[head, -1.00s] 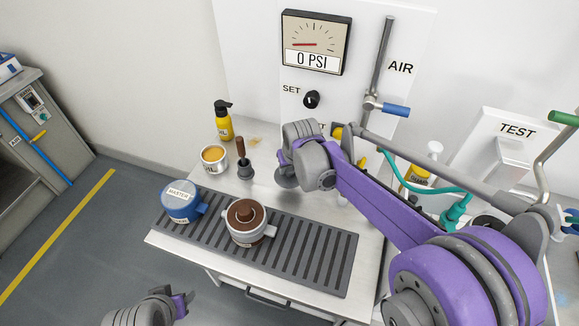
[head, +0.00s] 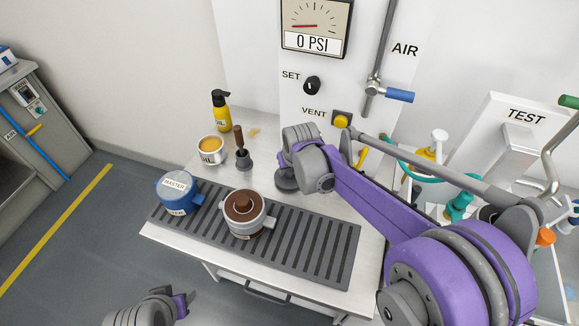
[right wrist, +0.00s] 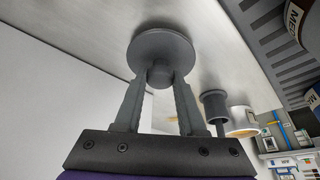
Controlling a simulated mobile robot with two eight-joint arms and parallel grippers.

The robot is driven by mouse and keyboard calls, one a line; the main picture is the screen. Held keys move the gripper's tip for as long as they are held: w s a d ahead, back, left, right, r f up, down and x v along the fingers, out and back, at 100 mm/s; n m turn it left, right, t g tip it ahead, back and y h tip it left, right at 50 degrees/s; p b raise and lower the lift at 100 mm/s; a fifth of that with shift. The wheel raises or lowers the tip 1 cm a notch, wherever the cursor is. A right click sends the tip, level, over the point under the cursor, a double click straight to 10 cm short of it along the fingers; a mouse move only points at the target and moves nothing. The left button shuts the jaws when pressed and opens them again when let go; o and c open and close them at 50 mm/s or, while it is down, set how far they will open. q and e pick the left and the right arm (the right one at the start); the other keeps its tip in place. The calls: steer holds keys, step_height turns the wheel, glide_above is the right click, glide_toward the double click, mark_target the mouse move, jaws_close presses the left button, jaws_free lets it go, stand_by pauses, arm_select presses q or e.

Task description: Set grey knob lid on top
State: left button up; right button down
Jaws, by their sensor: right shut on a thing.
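The grey knob lid (right wrist: 158,48) is a round dark-grey disc with a small knob. In the right wrist view my right gripper (right wrist: 160,84) is shut on the knob.
A blue MASTER pot (head: 178,200) stands left of the grey pot on the slatted mat (head: 300,262). Behind are a cup of yellow stuff (head: 211,157), a brown-handled tool in a dark holder (head: 243,163) and a yellow oil bottle (head: 221,122). The gauge panel (head: 316,32) rises behind.

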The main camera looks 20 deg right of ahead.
steer(key=shift+f, duration=0.25)
stand_by(0.5)
steer(key=shift+c, duration=2.1)
jaws_free()
steer(key=p+v, duration=0.1)
steer(key=v, duration=0.9)
steer(key=shift+r, duration=0.35)
steer(key=shift+s, duration=0.1)
